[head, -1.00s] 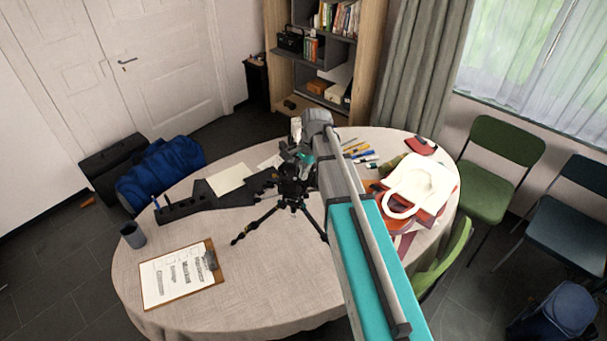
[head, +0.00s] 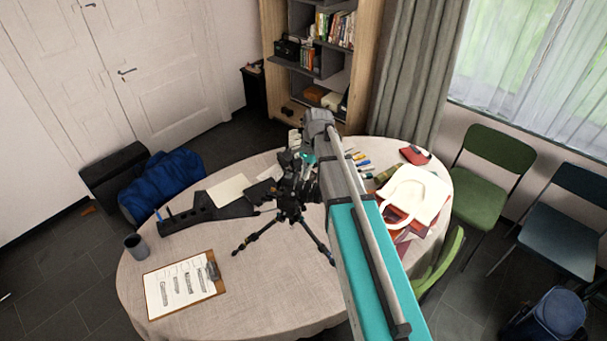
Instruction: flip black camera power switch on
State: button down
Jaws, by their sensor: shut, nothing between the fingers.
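The black camera (head: 291,188) sits on top of a black tripod (head: 290,214), which stands on the round table (head: 215,265). My arm reaches over the table from the lower right. It bends down at the far end, behind and just above the camera. My gripper (head: 288,162) is small and dark beside the top of the camera. It appears shut with nothing in it. I cannot tell whether it touches the camera. The power switch is too small to make out, and my arm hides part of the camera's right side.
A clipboard (head: 183,285), a grey cup (head: 136,245) and a black organizer (head: 205,213) lie on the left. A white bag (head: 415,194) and pens (head: 362,162) lie on the right. Green chairs (head: 487,165) stand at the right.

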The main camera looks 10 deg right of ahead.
jog(key=shift+p+v, duration=1.3)
jog(key=shift+v, duration=0.35)
jog(key=shift+s, duration=0.1)
jog(key=s+a+f+n+t+h+b, duration=0.1)
jog(key=s+f+n+h+b, duration=0.1)
jog(key=s+f+n+b, duration=1)
jog(key=shift+s+f+b, duration=2)
jog(key=shift+f+b, duration=1.25)
jog(key=shift+f, duration=0.25)
jog(key=shift+d, duration=0.1)
